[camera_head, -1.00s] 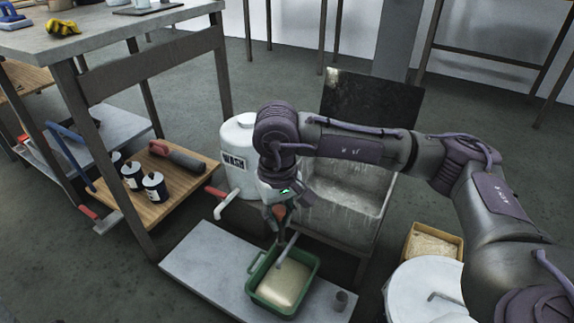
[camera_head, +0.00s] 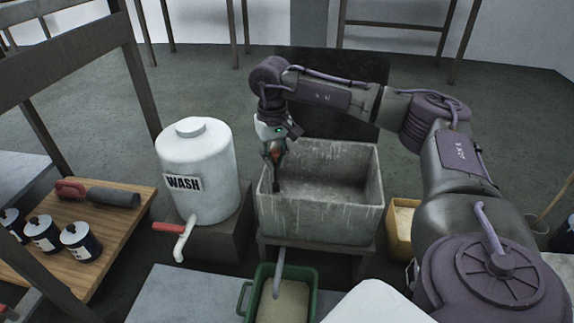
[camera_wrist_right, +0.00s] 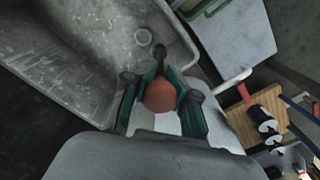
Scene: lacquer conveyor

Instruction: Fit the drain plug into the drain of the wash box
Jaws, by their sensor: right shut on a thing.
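The wash box (camera_head: 320,215) is a grey, stained open basin on a stand; it also fills the upper left of the right wrist view (camera_wrist_right: 85,50). A pale ring on its floor, which looks like the drain (camera_wrist_right: 141,36), shows in the wrist view. My right gripper (camera_head: 276,180) points down at the left side of the box, its tips seen against the inside. My left gripper is not in view.
A white WASH barrel (camera_head: 197,165) with a red-handled tap stands left of the box. A green tub (camera_head: 311,290) with a pale filling sits in front. A yellow container (camera_head: 400,232) is at the right. A wooden board (camera_head: 120,235) holds several dark jars.

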